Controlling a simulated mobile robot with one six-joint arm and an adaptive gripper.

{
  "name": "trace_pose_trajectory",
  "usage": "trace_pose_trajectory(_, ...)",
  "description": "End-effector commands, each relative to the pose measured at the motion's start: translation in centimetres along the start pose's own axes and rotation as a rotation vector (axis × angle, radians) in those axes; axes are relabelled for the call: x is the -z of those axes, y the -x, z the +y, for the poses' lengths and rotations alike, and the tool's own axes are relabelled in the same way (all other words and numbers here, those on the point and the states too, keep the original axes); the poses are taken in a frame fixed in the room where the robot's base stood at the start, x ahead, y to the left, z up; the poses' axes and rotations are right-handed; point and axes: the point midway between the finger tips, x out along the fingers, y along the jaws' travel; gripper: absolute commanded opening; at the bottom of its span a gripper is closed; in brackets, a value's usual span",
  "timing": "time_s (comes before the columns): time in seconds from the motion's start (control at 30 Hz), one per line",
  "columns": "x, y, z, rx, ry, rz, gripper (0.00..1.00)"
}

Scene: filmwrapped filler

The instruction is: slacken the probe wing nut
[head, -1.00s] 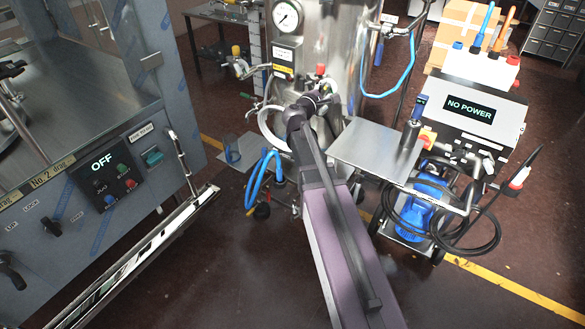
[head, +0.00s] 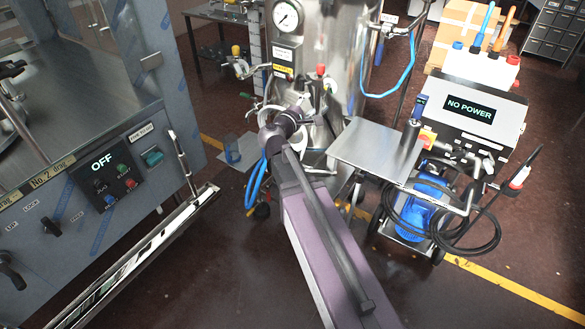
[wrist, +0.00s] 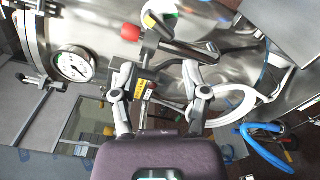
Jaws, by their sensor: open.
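In the wrist view my gripper (wrist: 156,80) is open, its two fingers apart with nothing held between them. A small yellow, white and red label (wrist: 141,89) shows in the gap, close to the left finger. The steel vessel (wrist: 207,22) lies beyond the fingertips, with a red-capped fitting (wrist: 130,32) above the left finger. I cannot make out the probe wing nut for certain among the fittings. In the head view my arm's end reaches the vessel's front (head: 340,45), below the red cap (head: 320,70); the fingers are not clear there.
A pressure gauge (head: 286,16) sits on the vessel, also in the wrist view (wrist: 74,65). A flat steel shelf (head: 375,148) and the "NO POWER" cart (head: 470,108) stand right. The "OFF" machine (head: 102,180) stands left. Blue hoses (head: 257,180) hang below the arm's end.

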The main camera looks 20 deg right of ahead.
Motion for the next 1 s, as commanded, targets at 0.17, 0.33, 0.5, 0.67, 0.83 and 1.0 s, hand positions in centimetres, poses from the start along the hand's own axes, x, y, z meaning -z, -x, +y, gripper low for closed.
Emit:
trace_pose_trajectory(0.17, -0.1, 2.5, 0.0, -0.001, 0.000, 0.002, 0.59)
trace_pose_trajectory(0.33, -0.5, 3.1, -0.5, 0.051, -0.054, -0.005, 0.59)
trace_pose_trajectory(0.5, -1.0, 3.2, -1.7, 0.139, -0.145, -0.016, 0.59)
trace_pose_trajectory(0.67, -1.4, 3.5, -2.9, 0.226, -0.232, -0.028, 0.59)
trace_pose_trajectory(0.83, -1.8, 4.0, -4.2, 0.323, -0.323, -0.045, 0.59)
trace_pose_trajectory(1.0, -2.0, 4.7, -5.4, 0.420, -0.409, -0.066, 0.59)
